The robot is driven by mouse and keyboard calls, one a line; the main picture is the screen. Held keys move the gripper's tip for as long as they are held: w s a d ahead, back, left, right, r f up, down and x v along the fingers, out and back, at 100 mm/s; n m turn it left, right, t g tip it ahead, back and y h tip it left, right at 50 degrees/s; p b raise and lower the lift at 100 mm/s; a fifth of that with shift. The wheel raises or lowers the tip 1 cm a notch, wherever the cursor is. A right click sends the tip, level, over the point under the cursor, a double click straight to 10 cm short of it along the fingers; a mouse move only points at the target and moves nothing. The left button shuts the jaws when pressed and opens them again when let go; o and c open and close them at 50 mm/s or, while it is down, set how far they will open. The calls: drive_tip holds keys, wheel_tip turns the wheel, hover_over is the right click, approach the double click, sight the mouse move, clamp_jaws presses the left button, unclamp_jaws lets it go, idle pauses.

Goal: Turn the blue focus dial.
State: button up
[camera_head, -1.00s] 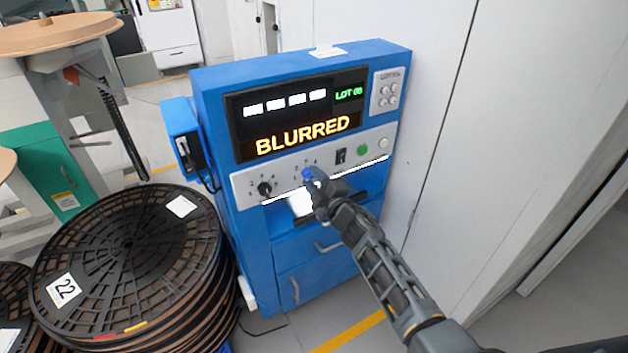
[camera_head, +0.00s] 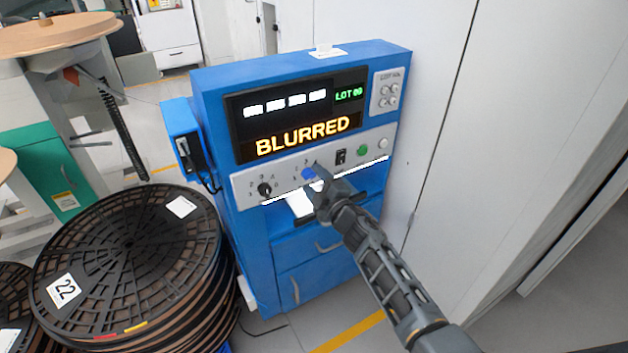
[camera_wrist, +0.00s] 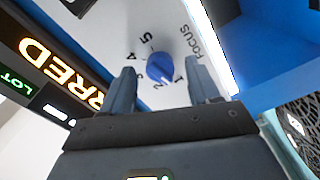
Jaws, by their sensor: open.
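The blue focus dial (camera_head: 309,173) is on the pale control strip of the blue machine. In the wrist view the round blue dial (camera_wrist: 160,68) sits beside the word FOCUS, with a numbered scale around it. Its exact setting is too small to read surely. My gripper (camera_head: 319,179) is open at the dial. In the wrist view my gripper's fingers (camera_wrist: 161,74) stand on either side of the dial, with visible gaps between them and it. The screen (camera_head: 303,146) reads BLURRED.
A black knob (camera_head: 265,189) is left of the dial; a black switch (camera_head: 341,157), a green button (camera_head: 362,150) and a white button (camera_head: 383,144) are to its right. A shelf slot is below. Stacked black reels (camera_head: 130,255) stand at left, a white cabinet at right.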

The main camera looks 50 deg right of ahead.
drive_tip(key=p+v, duration=0.1)
drive_tip(key=v, duration=0.6)
drive_tip(key=shift+s+a, duration=0.1)
idle(0.4)
drive_tip(key=s+a+m+y, duration=0.2)
drive_tip(key=s+a+m, duration=0.3)
drive_tip(key=s+a, duration=1.35)
drive_tip(key=s+a+r+m+g+y, duration=0.1)
drive_tip(key=s+a+r+m, duration=0.1)
drive_tip(key=s+r, duration=0.5)
drive_tip(key=s+a+r+m+g+y, duration=0.1)
drive_tip(key=s+a+r+m+y, duration=0.1)
drive_tip(key=s+r, duration=0.6)
drive_tip(key=s, duration=0.5)
drive_tip(key=shift+a+m+g, duration=0.3)
drive_tip(key=shift+a+m, duration=0.1)
